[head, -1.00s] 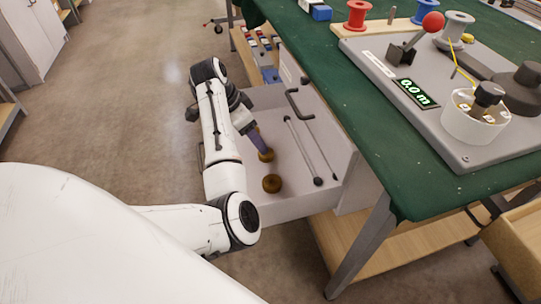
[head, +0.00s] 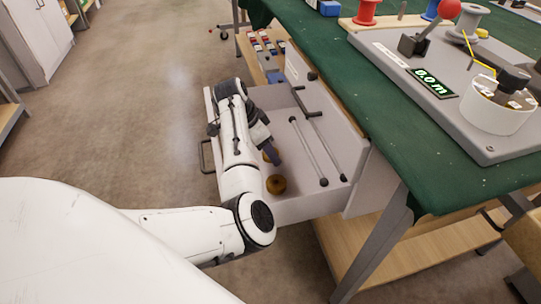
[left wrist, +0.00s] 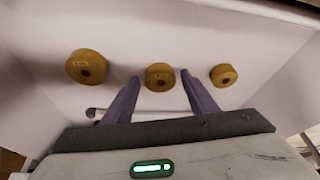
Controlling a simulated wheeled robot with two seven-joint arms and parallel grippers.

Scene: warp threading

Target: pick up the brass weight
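Three brass weights lie in a row on the floor of the open drawer (head: 290,211) in the left wrist view: a left one (left wrist: 87,67), a middle one (left wrist: 159,77) and a right one (left wrist: 224,75). My left gripper (left wrist: 160,78) is open, its purple fingers one to each side of the middle weight. Whether they touch it I cannot tell. In the head view one weight (head: 276,184) shows clearly, and another (head: 266,157) is partly hidden by my left gripper (head: 275,157). The third is hidden there. My right gripper is not in view.
Two thin rods (head: 309,153) lie in the drawer right of the weights. The drawer walls surround my gripper. The green-topped table (head: 365,123) overhangs on the right, carrying a grey device with a display (head: 434,83) and spools. Open floor lies left.

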